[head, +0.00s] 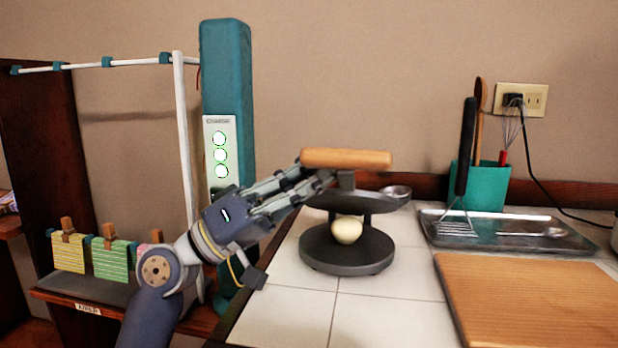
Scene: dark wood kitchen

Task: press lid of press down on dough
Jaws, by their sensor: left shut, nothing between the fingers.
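The press has a round dark base (347,262) on the white tiled counter. A pale dough ball (346,230) sits on the base. The dark round lid (372,204) is over the dough, close to its top; I cannot tell whether they touch. A wooden handle (346,158) lies across the top of the press. My left gripper (322,179) is shut with nothing in it. Its fingertips are just below the left part of the handle, by the lid's left side. My right gripper is not in view.
A wooden board (530,300) lies at the front right. Behind it are a metal tray (505,232) and a teal utensil holder (484,187). A teal column (228,100) and white rack (184,130) stand left.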

